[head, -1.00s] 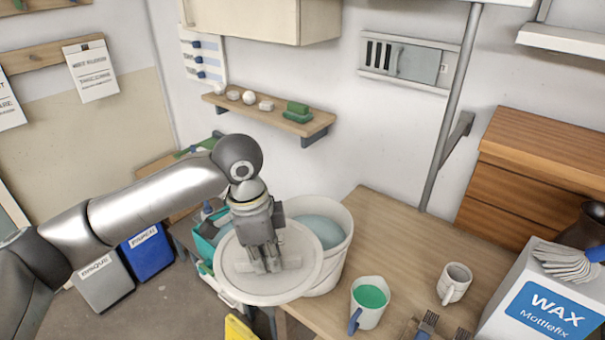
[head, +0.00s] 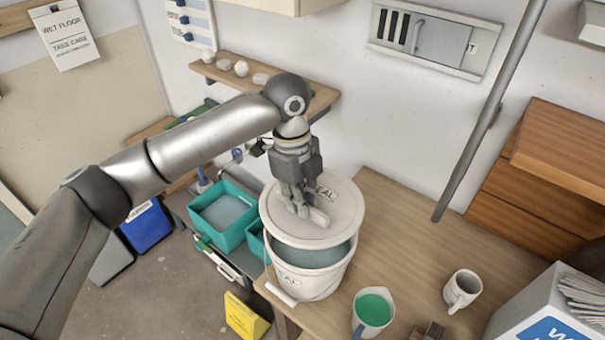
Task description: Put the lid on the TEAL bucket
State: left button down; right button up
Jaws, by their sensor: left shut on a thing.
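The white round lid (head: 345,208) is held by my left gripper (head: 303,207), whose fingers are closed on its handle. Part of a label ending in "AL" shows on the lid. The white bucket (head: 312,286) stands at the left edge of the wooden table, with a partly readable label ending in "AL" on its front. The lid is over the bucket's back part. A strip of blue-grey glaze and the front rim show below the lid, so it is not seated. The bucket's back rim is hidden. My right gripper is out of view.
A jug of green glaze (head: 373,309) and a white mug (head: 462,291) stand right of the bucket. A white box (head: 545,300) is at the lower right. A teal basin (head: 222,216) sits lower left of the table. The table behind the mug is clear.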

aim_at(301, 221)
pick_arm(q)
jog(key=shift+w+f, duration=0.1)
jog(key=shift+w, duration=0.25)
jog(key=shift+s+f+b, duration=0.2)
jog(key=shift+s+b, duration=0.1)
jog(key=shift+s, duration=0.25)
jog(key=shift+s+f+b, duration=0.2)
jog(key=shift+s+b, duration=0.05)
jog(key=shift+s, duration=0.3)
jog(key=shift+f+b, duration=0.4)
jog(key=shift+f, duration=0.15)
jog(key=shift+w+f+b, duration=0.25)
jog(key=shift+f+b, duration=0.2)
jog(key=shift+w+f+b, duration=0.2)
jog(key=shift+f+b, duration=0.25)
jog(key=shift+f, duration=0.75)
jog(key=shift+s+f, duration=0.1)
jog(key=shift+p, duration=0.3)
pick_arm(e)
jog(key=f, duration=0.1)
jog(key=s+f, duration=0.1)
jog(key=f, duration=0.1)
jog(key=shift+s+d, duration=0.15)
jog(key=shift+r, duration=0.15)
